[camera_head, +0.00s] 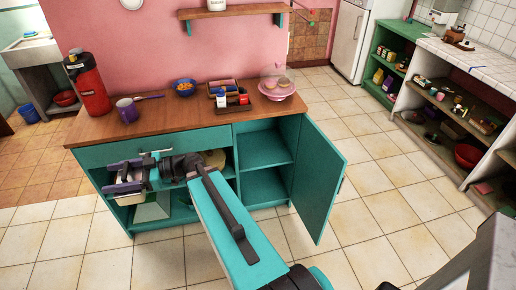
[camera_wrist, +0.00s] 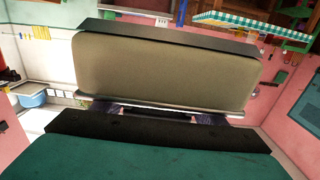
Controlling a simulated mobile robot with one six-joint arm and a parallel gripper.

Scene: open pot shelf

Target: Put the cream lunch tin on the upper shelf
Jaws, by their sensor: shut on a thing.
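My gripper (camera_head: 130,178) is in front of the left part of the teal cabinet, below the counter edge. It is shut on the cream lunch tin (camera_head: 130,199), of which only a pale strip shows below the jaws in the head view. In the wrist view the tin (camera_wrist: 165,72) is a broad beige face between two dark fingers. The cabinet's open compartment has an upper shelf (camera_head: 265,150) and a lower shelf (camera_head: 265,188), both looking bare.
The cabinet door (camera_head: 318,180) stands open on the right. The wooden counter (camera_head: 160,118) holds a red flask (camera_head: 90,88), a purple mug (camera_head: 127,110), a blue bowl (camera_head: 184,88) and a pink cake stand (camera_head: 277,91). A wall shelf (camera_head: 245,10) hangs above. Tiled floor is clear in front.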

